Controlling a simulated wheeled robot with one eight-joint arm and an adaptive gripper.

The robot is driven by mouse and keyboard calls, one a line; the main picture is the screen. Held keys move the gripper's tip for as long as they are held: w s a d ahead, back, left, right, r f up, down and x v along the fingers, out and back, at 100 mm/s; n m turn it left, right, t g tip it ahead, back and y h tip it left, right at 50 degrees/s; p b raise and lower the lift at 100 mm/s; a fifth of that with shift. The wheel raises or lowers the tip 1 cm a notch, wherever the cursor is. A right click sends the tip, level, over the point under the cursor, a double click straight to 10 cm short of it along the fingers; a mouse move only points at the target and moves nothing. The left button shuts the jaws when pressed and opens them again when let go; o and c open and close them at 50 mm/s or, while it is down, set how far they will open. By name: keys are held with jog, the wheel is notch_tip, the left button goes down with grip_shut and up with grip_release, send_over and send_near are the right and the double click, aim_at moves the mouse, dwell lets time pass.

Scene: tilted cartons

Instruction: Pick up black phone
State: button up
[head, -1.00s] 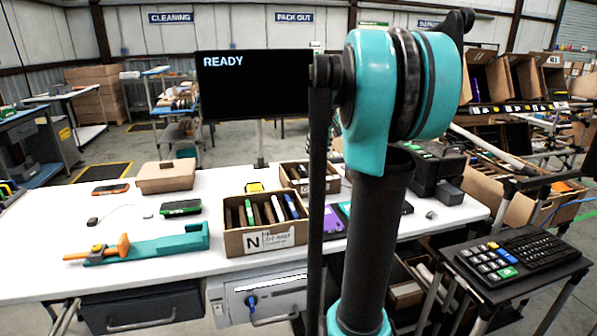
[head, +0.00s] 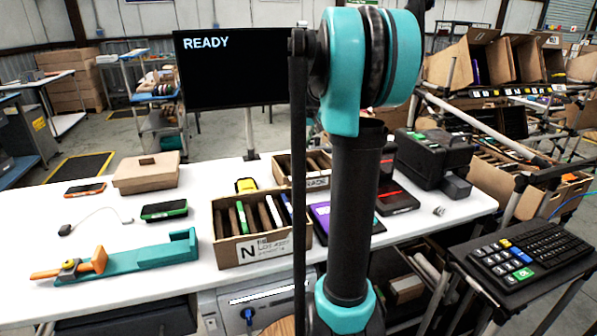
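My gripper is not in view; only links of my own arm show, upright in front of the table. No phone in view is plainly an all-black one. A dark phone with a green edge (head: 164,211) lies flat on the white table, left of the carton marked N. A dark-screened phone with an orange edge (head: 85,188) lies flat farther left. The carton marked N (head: 266,251) holds several thin devices standing on edge, some with dark faces. A dark flat device with red marks (head: 398,203) lies right of my arm. My arm hides part of the table.
A keypad stand (head: 517,255) is at right.

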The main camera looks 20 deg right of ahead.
send_over(299, 162)
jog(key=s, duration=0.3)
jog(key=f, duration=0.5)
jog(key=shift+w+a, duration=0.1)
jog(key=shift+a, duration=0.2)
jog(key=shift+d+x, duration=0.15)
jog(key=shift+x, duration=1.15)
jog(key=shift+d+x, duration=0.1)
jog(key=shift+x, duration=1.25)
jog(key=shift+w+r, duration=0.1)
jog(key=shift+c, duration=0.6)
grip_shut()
